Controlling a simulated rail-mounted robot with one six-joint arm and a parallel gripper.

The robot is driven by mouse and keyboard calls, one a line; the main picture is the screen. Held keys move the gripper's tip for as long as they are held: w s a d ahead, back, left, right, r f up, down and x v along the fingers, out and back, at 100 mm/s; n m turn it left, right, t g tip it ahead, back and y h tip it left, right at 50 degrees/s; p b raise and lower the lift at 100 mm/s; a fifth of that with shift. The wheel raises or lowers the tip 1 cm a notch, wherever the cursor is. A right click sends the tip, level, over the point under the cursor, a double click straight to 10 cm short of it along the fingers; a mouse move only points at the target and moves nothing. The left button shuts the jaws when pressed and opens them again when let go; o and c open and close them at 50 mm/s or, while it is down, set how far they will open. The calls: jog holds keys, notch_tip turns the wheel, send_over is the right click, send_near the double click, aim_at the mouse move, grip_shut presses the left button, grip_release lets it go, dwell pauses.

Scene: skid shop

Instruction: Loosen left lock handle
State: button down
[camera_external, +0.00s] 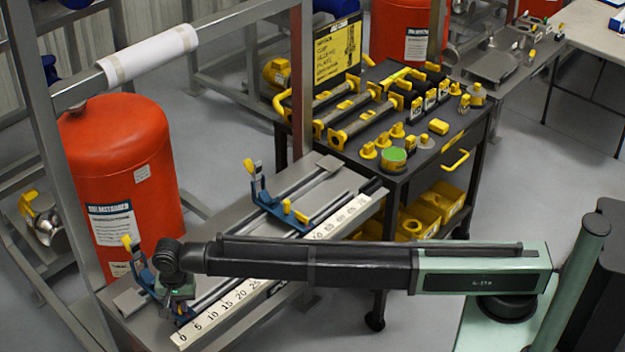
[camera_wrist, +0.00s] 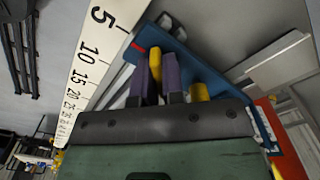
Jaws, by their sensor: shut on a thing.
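The left blue bracket (camera_external: 143,277) sits at the low-number end of the ruler rail, with an upright yellow handle (camera_external: 127,242) on its back arm. In the wrist view, the blue bracket (camera_wrist: 200,65) lies beyond my gripper (camera_wrist: 157,75). My gripper's two purple fingers are shut on a yellow lock handle (camera_wrist: 153,86), mostly hidden between them. Another yellow part (camera_wrist: 200,91) of the bracket is just right of the fingers. In the external view my gripper (camera_external: 180,308) is low over the bracket's front end, and my wrist hides the held handle.
The white ruler (camera_external: 240,300) runs along the rail's front edge. A second blue bracket (camera_external: 262,192) with yellow handles stands farther right. A red tank (camera_external: 117,170) and grey frame posts stand close behind. A black cart (camera_external: 440,160) with yellow tools is at the back right.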

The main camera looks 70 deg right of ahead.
jog(key=m, duration=0.5)
jog(key=shift+m, duration=0.4)
jog(key=m, duration=0.4)
jog(key=c, duration=1.2)
grip_release()
notch_tip(320, 180, up, 7)
jog(key=p, duration=0.7)
jog(key=shift+r, duration=0.1)
